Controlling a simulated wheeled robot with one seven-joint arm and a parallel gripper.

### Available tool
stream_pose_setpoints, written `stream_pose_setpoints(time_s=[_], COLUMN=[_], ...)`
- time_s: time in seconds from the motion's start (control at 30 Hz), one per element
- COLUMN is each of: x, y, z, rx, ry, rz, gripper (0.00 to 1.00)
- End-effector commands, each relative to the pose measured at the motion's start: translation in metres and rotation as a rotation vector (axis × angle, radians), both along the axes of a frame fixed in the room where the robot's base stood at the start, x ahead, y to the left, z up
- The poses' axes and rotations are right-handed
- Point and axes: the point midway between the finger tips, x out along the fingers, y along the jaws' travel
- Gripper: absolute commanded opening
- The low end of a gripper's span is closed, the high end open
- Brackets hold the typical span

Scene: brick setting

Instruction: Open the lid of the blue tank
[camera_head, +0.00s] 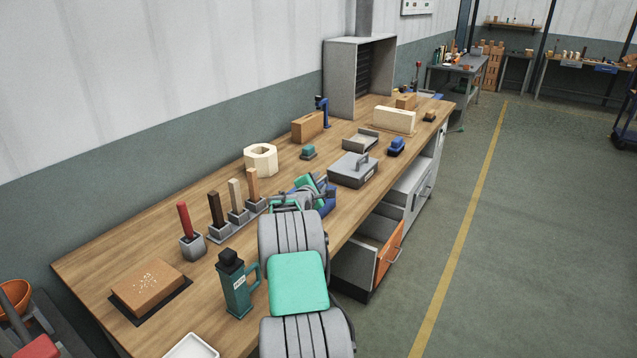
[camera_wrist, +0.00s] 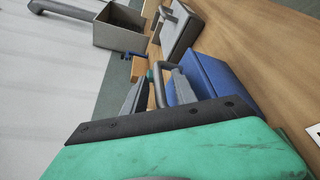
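The blue tank (camera_head: 327,204) sits on the wooden workbench, mostly hidden in the head view behind my arm. In the wrist view its blue body (camera_wrist: 222,82) lies just beyond my gripper, with a grey bar handle (camera_wrist: 159,88) in front of it. My gripper (camera_wrist: 162,76) has its two grey fingers apart, one on each side of the handle. I see no clear sign that the fingers press on it. In the head view my gripper (camera_head: 312,184) is at the tank, partly hidden by my wrist. The lid looks down, though its edge is hard to make out.
A grey lidded box with a handle (camera_head: 352,171) stands just behind the tank on the right. An orange-fronted drawer (camera_head: 388,252) is open below the bench edge.

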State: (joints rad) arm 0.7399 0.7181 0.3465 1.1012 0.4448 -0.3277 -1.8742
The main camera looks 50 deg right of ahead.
Motion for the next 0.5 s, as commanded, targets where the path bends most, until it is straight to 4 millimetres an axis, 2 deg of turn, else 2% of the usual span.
stream_pose_setpoints(time_s=[0.07, 0.37, 0.5], x=[0.0001, 0.0009, 0.0015], y=[0.0003, 0.0008, 0.0013], z=[-0.0001, 0.0006, 0.0008], rx=[0.0, 0.0, 0.0], ry=[0.0, 0.0, -0.001], rz=[0.0, 0.001, 0.003], gripper=[0.26, 0.02, 0.0])
